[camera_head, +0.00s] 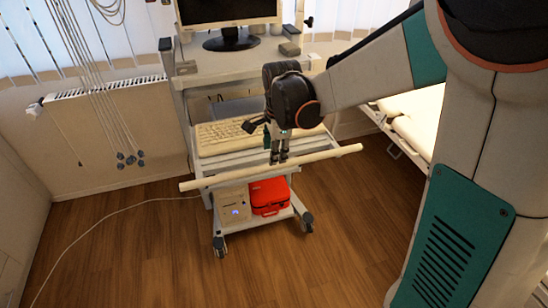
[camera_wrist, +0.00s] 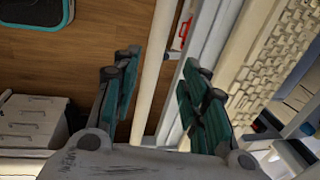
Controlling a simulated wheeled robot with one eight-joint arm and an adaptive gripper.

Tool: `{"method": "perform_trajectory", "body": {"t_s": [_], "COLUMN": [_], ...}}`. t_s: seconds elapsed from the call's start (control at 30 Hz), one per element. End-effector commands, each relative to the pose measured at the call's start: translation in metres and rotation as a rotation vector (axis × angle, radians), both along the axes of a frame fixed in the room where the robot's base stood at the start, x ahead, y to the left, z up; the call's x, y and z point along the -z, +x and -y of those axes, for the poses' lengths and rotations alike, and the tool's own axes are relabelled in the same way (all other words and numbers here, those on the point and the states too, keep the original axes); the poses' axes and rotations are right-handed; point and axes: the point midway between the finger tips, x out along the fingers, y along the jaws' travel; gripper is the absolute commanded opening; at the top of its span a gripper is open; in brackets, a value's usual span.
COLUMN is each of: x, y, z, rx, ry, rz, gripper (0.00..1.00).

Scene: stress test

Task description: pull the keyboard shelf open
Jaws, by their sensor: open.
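The keyboard shelf (camera_head: 222,164) is a pale pull-out tray on a wheeled cart, with a cream keyboard (camera_head: 222,138) on it. A long cream handle bar (camera_head: 225,177) runs across the shelf's front. My gripper (camera_head: 279,157) points down at the middle of the bar and hides part of it and of the keyboard. In the wrist view the handle bar (camera_wrist: 152,75) passes between my two open, dark green fingers (camera_wrist: 160,65), apart from both in the picture. Whether the fingertips reach below the bar is unclear. The keyboard (camera_wrist: 272,65) shows at right.
A monitor (camera_head: 228,12) stands on the cart's top. A red case (camera_head: 269,194) and a computer box (camera_head: 233,203) sit on the lower shelf. Cables hang near a radiator (camera_head: 105,92) at left. A bed (camera_head: 418,125) stands at right. The wooden floor (camera_head: 150,240) in front is mostly clear.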

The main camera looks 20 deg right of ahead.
Motion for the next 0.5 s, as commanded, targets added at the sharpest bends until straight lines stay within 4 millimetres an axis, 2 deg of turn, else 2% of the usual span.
{"method": "perform_trajectory", "body": {"t_s": [0.03, 0.2, 0.33, 0.5], "x": [-0.011, -0.039, -0.053, -0.06], "y": [-0.003, -0.008, -0.011, -0.012], "z": [0.0, 0.0, 0.0, 0.0], "rx": [0.0, 0.0, 0.0, 0.0], "ry": [0.0, 0.0, 0.0, 0.0], "rz": [0.0, 0.0, 0.0, 0.0], "gripper": [0.4, 0.4, 0.4, 0.4]}}
